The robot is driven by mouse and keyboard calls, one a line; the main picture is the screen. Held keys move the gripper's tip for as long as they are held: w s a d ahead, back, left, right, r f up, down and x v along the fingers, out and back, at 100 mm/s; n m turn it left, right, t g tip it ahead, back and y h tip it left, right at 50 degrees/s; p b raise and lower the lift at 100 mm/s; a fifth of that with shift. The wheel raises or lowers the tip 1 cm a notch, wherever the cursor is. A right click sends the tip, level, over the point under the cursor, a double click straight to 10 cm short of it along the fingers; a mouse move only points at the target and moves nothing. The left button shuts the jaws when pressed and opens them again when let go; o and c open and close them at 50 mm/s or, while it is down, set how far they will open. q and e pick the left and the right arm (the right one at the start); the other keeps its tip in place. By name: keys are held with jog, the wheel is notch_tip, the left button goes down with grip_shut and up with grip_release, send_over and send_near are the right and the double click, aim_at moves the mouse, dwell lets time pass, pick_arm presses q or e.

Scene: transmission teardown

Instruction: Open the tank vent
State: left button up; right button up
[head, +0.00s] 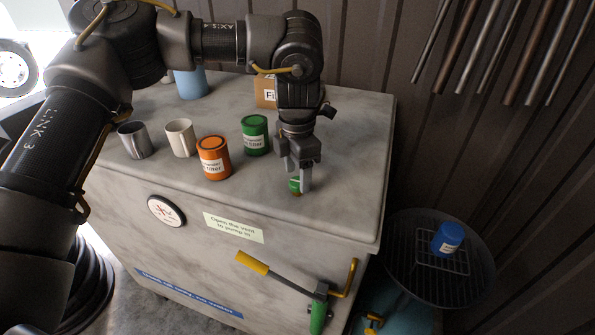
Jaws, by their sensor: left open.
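The tank is a pale marbled box (345,165) with a flat top and a label (235,227) on its front that reads about opening the vent to pump it. My left gripper (298,180) points down at the front right of the tank top, with its jaws open. A small green piece with a brownish lower part (294,185) shows between and behind its fingers. It may be the vent, but the fingers hide much of it. I cannot tell whether the fingers touch it. My right gripper is not in view.
Left of the gripper stand a green can (255,136), an orange can (213,158), a white mug (181,138) and a grey mug (135,140). A yellow-handled lever (252,263) is on the front. A round basin (470,285) with a blue can (447,238) lies right.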

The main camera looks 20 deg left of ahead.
pick_arm(q)
jog(key=shift+s+f, duration=0.15)
jog(key=shift+f, duration=0.35)
jog(key=shift+d+f, duration=0.1)
jog(key=shift+f, duration=0.1)
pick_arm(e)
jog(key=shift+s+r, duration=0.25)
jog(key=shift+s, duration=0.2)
pick_arm(q)
jog(key=c, duration=1)
